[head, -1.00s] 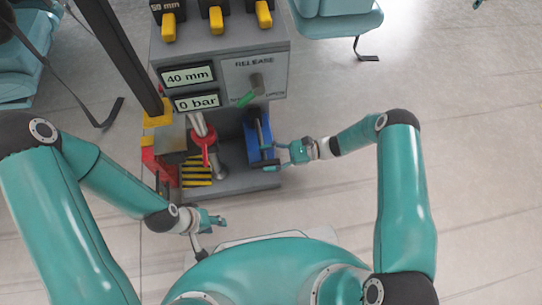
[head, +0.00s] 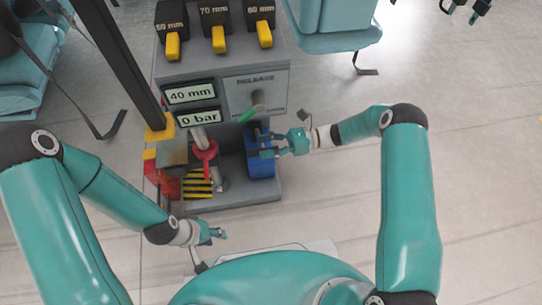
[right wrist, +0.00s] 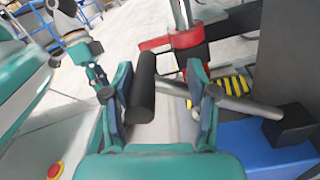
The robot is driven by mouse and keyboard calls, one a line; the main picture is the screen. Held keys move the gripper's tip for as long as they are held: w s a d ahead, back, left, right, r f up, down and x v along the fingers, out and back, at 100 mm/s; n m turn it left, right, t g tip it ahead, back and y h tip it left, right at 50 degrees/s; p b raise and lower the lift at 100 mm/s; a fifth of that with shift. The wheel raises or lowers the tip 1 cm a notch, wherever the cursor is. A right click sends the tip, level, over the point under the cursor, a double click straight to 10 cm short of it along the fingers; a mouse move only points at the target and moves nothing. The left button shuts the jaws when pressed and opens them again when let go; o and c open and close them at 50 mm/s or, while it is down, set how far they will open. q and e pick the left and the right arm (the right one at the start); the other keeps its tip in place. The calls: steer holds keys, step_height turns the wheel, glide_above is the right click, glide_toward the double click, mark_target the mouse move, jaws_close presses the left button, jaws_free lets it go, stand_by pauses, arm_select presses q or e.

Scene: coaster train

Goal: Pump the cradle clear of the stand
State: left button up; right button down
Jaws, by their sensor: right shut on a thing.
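My right gripper (head: 274,143) is shut on the black grip (right wrist: 142,88) of the pump lever, which shows between its fingers in the right wrist view. A grey rod (right wrist: 232,100) runs from near the grip to a black block on the blue pump (head: 261,165). A red collar (head: 205,152) sits around a metal post left of the pump, beside a dark grey block (head: 173,155). I cannot tell whether the cradle touches the stand. My left gripper (head: 217,232) hangs empty in front of the machine; its finger gap is unclear.
The grey console (head: 225,70) shows "40 mm" (head: 190,94) and "0 bar" (head: 199,117). A green-handled release lever (head: 252,114) is on its front. A dark column (head: 112,60) rises at the left. Yellow-black stripes (head: 198,183) mark the base.

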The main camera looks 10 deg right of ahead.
steer(key=shift+w+a+r, duration=0.15)
steer(key=shift+w+r, duration=0.35)
steer(key=shift+w, duration=0.05)
steer(key=shift+w+a+r, duration=0.15)
steer(key=shift+w+r, duration=0.3)
steer(key=shift+w, duration=0.1)
steer(key=shift+c, duration=1.4)
jaws_free()
steer(key=shift+w+f, duration=0.1)
steer(key=shift+f, duration=0.05)
steer(key=shift+d, duration=0.1)
steer(key=shift+d, duration=0.15)
steer(key=d, duration=1.1)
steer(key=shift+d, duration=0.35)
